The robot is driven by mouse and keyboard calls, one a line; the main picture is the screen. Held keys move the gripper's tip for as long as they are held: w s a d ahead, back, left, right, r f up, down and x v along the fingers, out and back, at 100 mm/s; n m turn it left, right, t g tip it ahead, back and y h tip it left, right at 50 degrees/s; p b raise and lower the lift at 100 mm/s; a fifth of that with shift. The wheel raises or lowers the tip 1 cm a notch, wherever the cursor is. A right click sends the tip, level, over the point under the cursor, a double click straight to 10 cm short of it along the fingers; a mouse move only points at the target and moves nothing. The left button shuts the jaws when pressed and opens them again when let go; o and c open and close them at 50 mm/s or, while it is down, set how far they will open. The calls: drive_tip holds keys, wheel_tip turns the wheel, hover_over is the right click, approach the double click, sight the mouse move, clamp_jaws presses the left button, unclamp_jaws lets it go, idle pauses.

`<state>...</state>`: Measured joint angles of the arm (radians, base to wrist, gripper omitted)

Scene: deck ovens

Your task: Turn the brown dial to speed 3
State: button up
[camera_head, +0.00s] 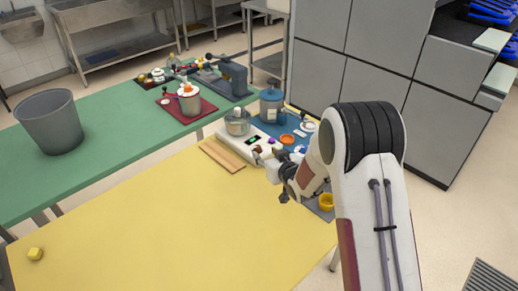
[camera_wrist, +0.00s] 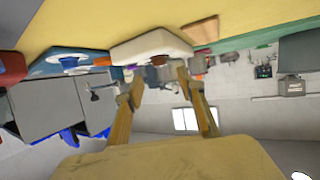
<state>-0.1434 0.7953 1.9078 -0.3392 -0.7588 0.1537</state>
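A white unit (camera_head: 236,154) with a small dark display (camera_head: 253,140) and a metal pot (camera_head: 237,121) stands on the yellow table. Small knobs sit along its near right edge; I cannot clearly pick out the brown dial among them. The white unit also shows in the wrist view (camera_wrist: 150,44), with small purple, orange and brownish parts at its edge. My gripper (camera_head: 280,182) is just in front of the unit, partly hidden by my arm. In the wrist view my gripper (camera_wrist: 157,70) has its two fingers apart, with nothing clearly held between them.
A wooden board (camera_head: 222,156) lies left of the unit. A blue mat (camera_head: 270,125) with a blue container (camera_head: 271,104) and an orange bowl (camera_head: 287,139) is behind. A yellow bowl (camera_head: 326,202) is beside my arm. The yellow table's (camera_head: 160,225) front is mostly clear.

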sight(258, 147)
drive_tip(key=shift+w, duration=0.15)
drive_tip(key=shift+x, duration=3.75)
drive_tip(key=shift+f, duration=0.1)
drive_tip(key=c, duration=1.1)
